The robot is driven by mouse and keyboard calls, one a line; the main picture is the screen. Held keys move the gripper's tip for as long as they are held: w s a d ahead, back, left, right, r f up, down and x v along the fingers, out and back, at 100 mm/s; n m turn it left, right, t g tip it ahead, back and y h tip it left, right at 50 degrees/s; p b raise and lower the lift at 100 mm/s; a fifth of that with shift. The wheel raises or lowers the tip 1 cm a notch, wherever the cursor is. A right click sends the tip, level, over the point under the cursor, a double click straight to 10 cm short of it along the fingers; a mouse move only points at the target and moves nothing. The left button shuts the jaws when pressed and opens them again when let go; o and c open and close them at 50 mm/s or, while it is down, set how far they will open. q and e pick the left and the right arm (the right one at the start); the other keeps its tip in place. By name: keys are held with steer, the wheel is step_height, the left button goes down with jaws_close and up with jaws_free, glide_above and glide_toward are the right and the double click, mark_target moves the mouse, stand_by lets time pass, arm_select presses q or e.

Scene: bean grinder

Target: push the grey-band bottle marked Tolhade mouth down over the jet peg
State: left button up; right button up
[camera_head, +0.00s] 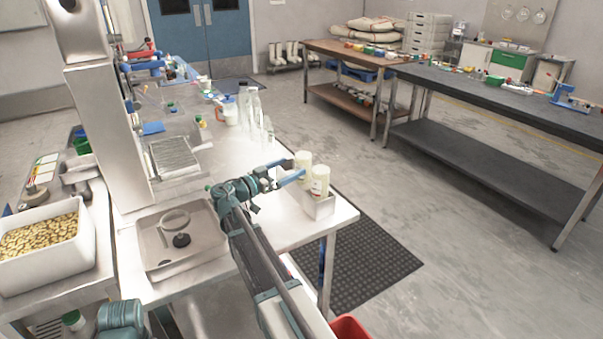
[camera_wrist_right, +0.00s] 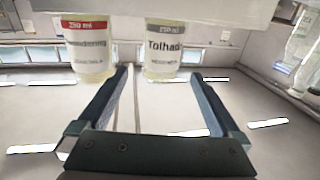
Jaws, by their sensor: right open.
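The Tolhade bottle (camera_wrist_right: 164,50) has a grey band and shows in the right wrist view, just beyond and between my open fingers, apart from them. A red-band bottle (camera_wrist_right: 88,48) stands beside it. In the head view the two pale bottles stand in a metal holder (camera_head: 318,208) at the table's right corner; I cannot tell their bands there. My right gripper (camera_head: 293,172) is open and empty, close to the bottles; it also shows in the wrist view (camera_wrist_right: 160,103). A dark round piece (camera_head: 181,240) sits in a steel basin (camera_head: 150,250); I cannot tell whether it is the jet peg.
A white tub (camera_head: 45,268) of beans stands left of the basin. Clear bottles (camera_head: 250,105) stand farther back on the steel table. A steel column (camera_head: 105,120) rises behind the basin. The table top between the clear bottles and the basin is mostly clear.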

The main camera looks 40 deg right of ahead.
mark_target(297, 164)
steer(key=d, duration=0.4)
steer(key=shift+w+d, duration=0.2)
steer(key=shift+d, duration=0.15)
steer(key=shift+d, duration=0.1)
steer(key=shift+d+r, duration=0.15)
steer(key=shift+d, duration=0.1)
steer(key=d, duration=0.4)
steer(key=shift+w+d+r+p, duration=0.15)
steer(key=shift+w+d+p, duration=0.1)
steer(key=shift+w+p, duration=0.05)
steer(key=shift+c, duration=0.3)
steer(key=c, duration=1.3)
